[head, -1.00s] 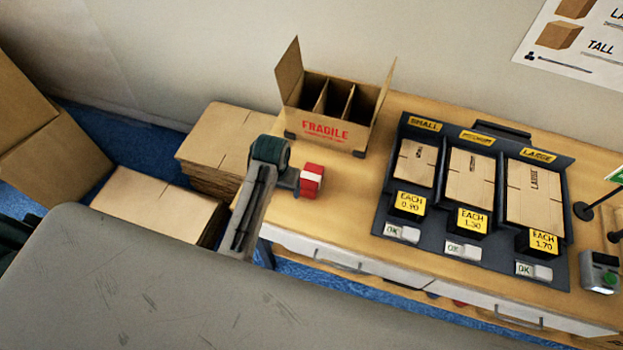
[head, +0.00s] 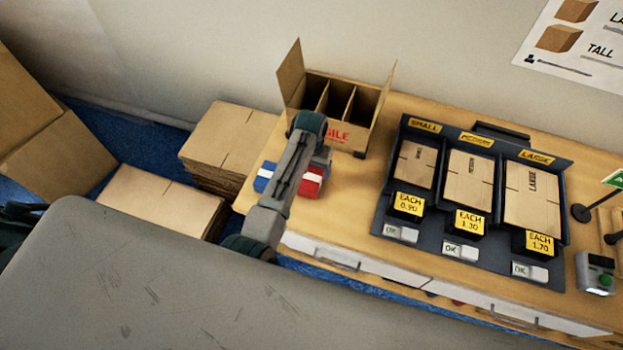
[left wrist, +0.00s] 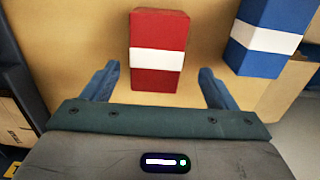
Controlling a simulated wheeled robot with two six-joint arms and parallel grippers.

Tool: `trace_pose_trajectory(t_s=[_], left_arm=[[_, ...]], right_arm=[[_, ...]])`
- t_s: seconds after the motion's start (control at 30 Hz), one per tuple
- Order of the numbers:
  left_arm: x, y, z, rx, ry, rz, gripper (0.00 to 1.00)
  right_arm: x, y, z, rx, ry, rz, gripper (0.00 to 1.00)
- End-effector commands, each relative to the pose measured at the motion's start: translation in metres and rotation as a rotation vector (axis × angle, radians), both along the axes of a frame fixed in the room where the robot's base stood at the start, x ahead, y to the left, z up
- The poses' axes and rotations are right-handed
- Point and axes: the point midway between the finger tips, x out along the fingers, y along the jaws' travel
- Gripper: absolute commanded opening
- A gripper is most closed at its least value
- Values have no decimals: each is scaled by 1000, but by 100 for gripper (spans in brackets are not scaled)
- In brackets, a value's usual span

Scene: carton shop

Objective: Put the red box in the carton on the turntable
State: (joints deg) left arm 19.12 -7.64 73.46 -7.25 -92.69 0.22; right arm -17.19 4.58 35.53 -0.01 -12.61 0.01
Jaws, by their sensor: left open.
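The red box (head: 311,183) with a white band lies on the wooden table, in front of the open carton (head: 352,137) marked FRAGILE. The carton has dividers, and its side flaps stand up. I cannot make out a turntable under it. My left gripper (head: 318,163) is at the red box, and its arm partly hides the box and the carton's front. In the left wrist view my left gripper (left wrist: 157,80) is open, with one finger on each side of the near end of the red box (left wrist: 157,35). Gaps show on both sides. My right gripper is not in view.
A blue box (head: 265,177) with a white band lies left of the red box; it also shows in the left wrist view (left wrist: 268,45). A dark rack (head: 408,232) of flat cartons stands to the right. Flat carton stacks (head: 225,140) stand left of the table.

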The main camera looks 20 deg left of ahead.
Motion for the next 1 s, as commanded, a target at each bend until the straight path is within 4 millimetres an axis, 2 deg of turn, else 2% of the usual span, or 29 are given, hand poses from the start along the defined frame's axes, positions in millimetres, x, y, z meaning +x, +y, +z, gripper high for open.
trace_pose_trajectory(t_s=[0.03,0.13,0.3,0.57,0.6,0.83,0.87,1.0], left_arm=[[-4,-2,-3,-1,6,-1,80],[-10,-5,-18,-1,6,-1,80],[-8,-4,-38,0,2,-1,80],[-8,-4,-42,0,0,0,80],[-8,-4,-42,0,0,0,78],[-8,-5,-42,-1,0,0,33],[-8,-5,-42,-1,0,0,30],[-8,-5,-42,-1,0,0,30]], right_arm=[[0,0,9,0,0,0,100],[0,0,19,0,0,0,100],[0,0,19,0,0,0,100],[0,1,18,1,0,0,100],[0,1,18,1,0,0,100],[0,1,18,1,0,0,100],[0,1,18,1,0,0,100],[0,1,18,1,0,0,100]])
